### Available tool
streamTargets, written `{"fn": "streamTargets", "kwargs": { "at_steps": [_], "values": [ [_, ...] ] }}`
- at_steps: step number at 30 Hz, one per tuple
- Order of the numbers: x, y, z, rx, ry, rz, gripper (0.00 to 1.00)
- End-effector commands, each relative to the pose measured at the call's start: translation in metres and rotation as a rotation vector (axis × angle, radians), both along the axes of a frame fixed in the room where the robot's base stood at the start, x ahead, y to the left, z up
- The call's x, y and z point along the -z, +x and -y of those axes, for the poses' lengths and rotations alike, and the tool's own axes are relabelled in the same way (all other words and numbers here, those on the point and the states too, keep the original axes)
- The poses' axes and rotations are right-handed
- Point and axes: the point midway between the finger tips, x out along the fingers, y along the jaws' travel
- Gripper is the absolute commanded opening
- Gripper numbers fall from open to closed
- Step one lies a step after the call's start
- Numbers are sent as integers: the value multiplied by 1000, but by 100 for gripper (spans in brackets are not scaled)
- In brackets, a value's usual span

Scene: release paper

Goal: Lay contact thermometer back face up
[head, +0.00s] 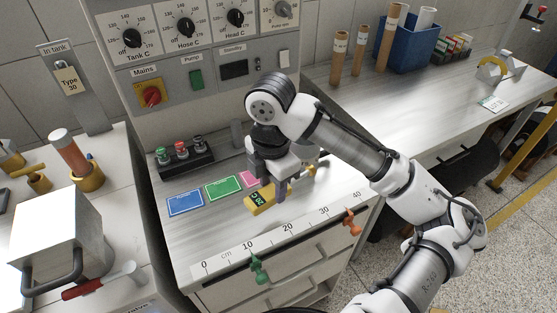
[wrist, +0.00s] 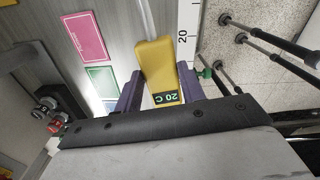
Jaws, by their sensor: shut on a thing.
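The contact thermometer (head: 261,198) is a yellow body with a dark display showing green figures. In the wrist view the thermometer (wrist: 155,62) lies between my fingers, its display, reading 20 C, facing the camera near the palm. A pale cable or probe runs from its far end. My gripper (head: 268,190) is shut on it, low over the bench top behind the ruler. It also shows in the wrist view (wrist: 158,92). In the head view the fingers hide part of the thermometer. I cannot tell whether it touches the bench.
Blue (head: 185,203), green (head: 223,187) and pink (head: 250,178) cards lie left of and behind my gripper. A ruler (head: 270,240) runs along the bench's front edge, with green (head: 258,270) and orange (head: 352,222) clamps. A black button box (head: 183,155) stands at the back left.

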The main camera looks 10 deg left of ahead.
Motion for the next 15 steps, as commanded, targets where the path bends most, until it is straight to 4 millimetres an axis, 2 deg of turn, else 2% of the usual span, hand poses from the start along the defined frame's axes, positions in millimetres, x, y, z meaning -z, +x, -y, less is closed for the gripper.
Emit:
{"fn": "streamTargets", "kwargs": {
  "at_steps": [8,15],
  "values": [
    [15,-1,0,-4,-1,2,12],
    [38,-1,0,-2,1,2,12]
  ]
}}
